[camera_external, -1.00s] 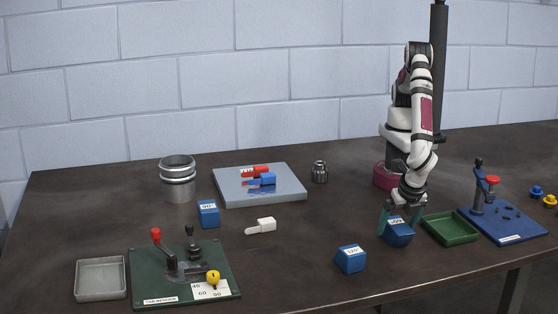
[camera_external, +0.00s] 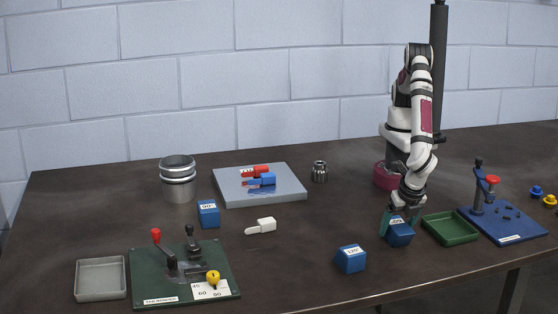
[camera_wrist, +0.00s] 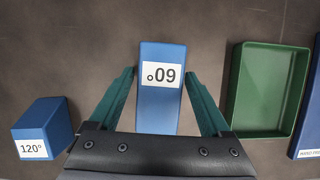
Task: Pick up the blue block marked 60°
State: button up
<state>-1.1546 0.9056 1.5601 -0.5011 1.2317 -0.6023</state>
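The blue block marked 60° (camera_wrist: 162,107) stands on the table, its label upside down in the wrist view. It also shows in the external view (camera_external: 400,236), below my gripper (camera_external: 399,222). In the wrist view my gripper (camera_wrist: 161,73) has its two teal fingers on either side of the block. The fingertips are close to its sides, with a thin gap seeming to show at each. The gripper looks open. The lower ends of the fingers are partly hidden by the block in the external view.
A blue block marked 120° (camera_external: 350,259) stands to the left, and one marked 90° (camera_external: 208,214) farther left. A green tray (camera_external: 427,229) lies close on the right, beside a blue fixture board (camera_external: 520,232). A white piece (camera_external: 262,227) lies on clear table.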

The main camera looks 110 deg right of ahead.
grip_shut()
dwell(0.3)
